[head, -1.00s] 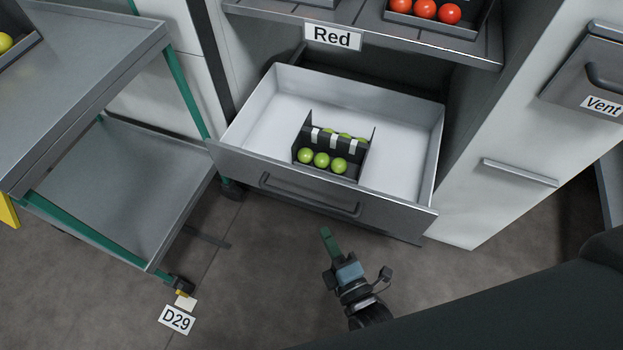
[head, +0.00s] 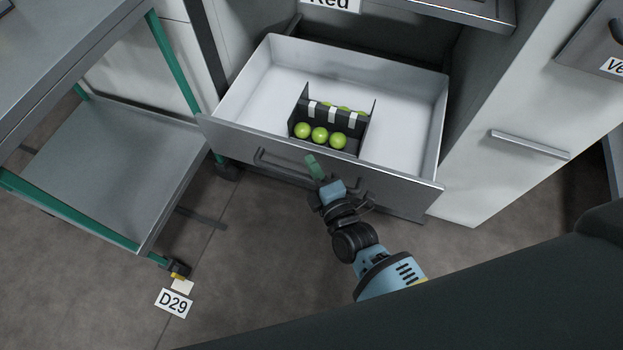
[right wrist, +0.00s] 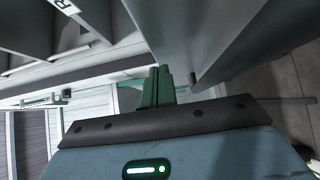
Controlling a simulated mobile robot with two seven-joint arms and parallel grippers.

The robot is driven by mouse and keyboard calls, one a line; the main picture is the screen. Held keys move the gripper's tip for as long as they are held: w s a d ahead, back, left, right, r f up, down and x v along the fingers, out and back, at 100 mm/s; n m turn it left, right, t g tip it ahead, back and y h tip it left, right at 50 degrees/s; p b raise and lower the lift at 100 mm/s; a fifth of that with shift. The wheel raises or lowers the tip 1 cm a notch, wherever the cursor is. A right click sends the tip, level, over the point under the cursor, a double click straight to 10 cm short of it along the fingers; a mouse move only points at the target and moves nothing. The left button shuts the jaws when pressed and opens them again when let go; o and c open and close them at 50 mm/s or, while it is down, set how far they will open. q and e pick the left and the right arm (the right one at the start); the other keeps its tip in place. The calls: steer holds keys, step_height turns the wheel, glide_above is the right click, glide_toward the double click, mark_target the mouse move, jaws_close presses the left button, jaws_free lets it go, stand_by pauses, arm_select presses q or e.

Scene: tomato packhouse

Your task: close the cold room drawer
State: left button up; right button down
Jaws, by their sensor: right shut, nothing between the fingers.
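The cold room drawer (head: 400,190) is pulled out below the shelf marked Red, with its white inside showing. A black tray (head: 361,141) with several green tomatoes (head: 319,134) sits in it. The drawer's bar handle (head: 270,163) is on its grey front, partly hidden by my gripper. My right gripper (head: 311,162) is shut and empty, in front of the drawer front near the handle's middle. I cannot tell whether it touches. The right wrist view shows its green fingers (right wrist: 158,85) beside a grey panel. My left gripper is not in view.
A grey cart (head: 130,170) with green posts stands left of the drawer. A floor label D29 (head: 174,303) lies below it. A white cabinet front (head: 500,170) with a bar handle is to the right. The floor before the drawer is otherwise clear.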

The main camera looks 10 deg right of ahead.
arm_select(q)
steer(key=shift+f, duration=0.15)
arm_select(e)
steer(key=shift+w+d, duration=0.2)
steer(key=shift+w, duration=0.1)
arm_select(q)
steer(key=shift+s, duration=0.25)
arm_select(e)
steer(key=shift+w, duration=0.1)
